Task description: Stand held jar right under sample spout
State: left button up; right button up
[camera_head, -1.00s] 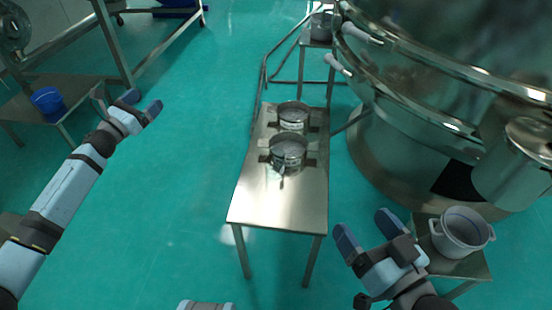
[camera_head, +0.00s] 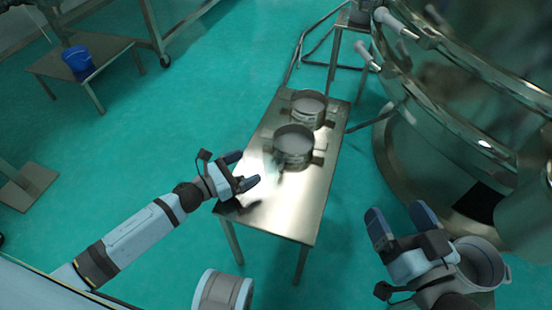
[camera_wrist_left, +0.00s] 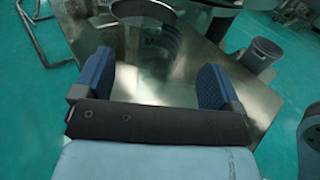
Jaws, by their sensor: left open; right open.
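My left gripper (camera_head: 243,172) is open and empty above the near left part of the steel table (camera_head: 300,212). Its two blue fingers also show in the left wrist view (camera_wrist_left: 155,82), with nothing between them. My right gripper (camera_head: 400,225) is open and empty at the lower right, in front of a grey pot (camera_head: 480,265). No jar is held in either gripper. Two round metal vessels (camera_head: 294,147) (camera_head: 308,107) stand in brackets on the table. A thin pipe (camera_head: 368,122) reaches from the large sieve towards the table; I cannot tell whether it is the sample spout.
The large steel sieve machine (camera_head: 465,110) fills the right side. A blue bucket (camera_head: 77,60) stands on a low table at the upper left. A small stand with another vessel (camera_head: 362,12) is at the back. The green floor left of the table is open.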

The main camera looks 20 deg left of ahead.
aim_at(265, 160)
pick_arm(q)
jog(key=x, duration=0.4)
jog(key=shift+w+d+b, duration=0.1)
jog(key=shift+w+b, duration=0.1)
jog(key=shift+b, duration=0.1)
jog(key=shift+w+d+f, duration=0.15)
jog(key=shift+w+d, duration=0.05)
jog(key=shift+d, duration=0.05)
jog(key=x, duration=0.1)
jog(key=b+x, duration=0.1)
jog(key=x, duration=0.1)
jog(key=shift+w+d+f+b, duration=0.2)
jog(key=shift+d+b, duration=0.1)
jog(key=shift+w+d, duration=0.3)
jog(key=shift+w, duration=0.05)
pick_arm(e)
notch_tip(265, 160, down, 2)
jog(key=shift+w+f+n+g, duration=0.2)
jog(key=shift+n+g, duration=0.1)
jog(key=shift+n, duration=0.1)
pick_arm(q)
jog(key=shift+r, duration=0.1)
jog(key=c, duration=1.1)
jog(key=shift+r, duration=0.1)
